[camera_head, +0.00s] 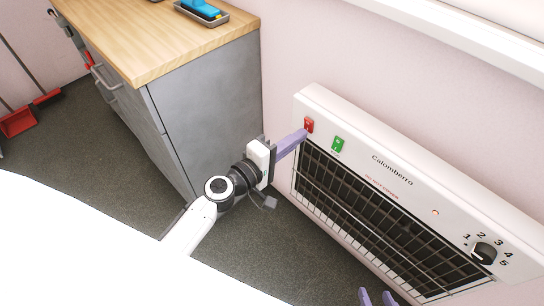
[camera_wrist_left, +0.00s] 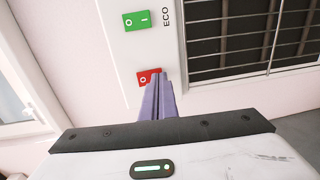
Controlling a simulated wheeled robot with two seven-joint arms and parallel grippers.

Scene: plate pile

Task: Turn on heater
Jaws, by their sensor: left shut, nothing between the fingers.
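The white heater (camera_head: 400,180) is mounted on the pink wall at the right, with a dark grille. Its red switch (camera_head: 309,125) is at the upper left of the panel, and a green switch (camera_head: 338,145) is beside it. A dial (camera_head: 484,252) is at the far right end. My left gripper (camera_head: 304,134) is shut and empty, its purple fingertips at the red switch. In the left wrist view the fingertips (camera_wrist_left: 158,78) overlap the red switch (camera_wrist_left: 147,76) and partly hide it; contact is unclear. Only the purple fingertips of my right gripper (camera_head: 377,297) show at the bottom edge.
A grey cabinet (camera_head: 205,110) with a wooden top (camera_head: 150,35) stands left of the heater, close to my left arm. A tray with a blue item (camera_head: 201,9) sits on it. A red dustpan (camera_head: 18,122) is at the far left. Dark floor (camera_head: 270,260) is clear below.

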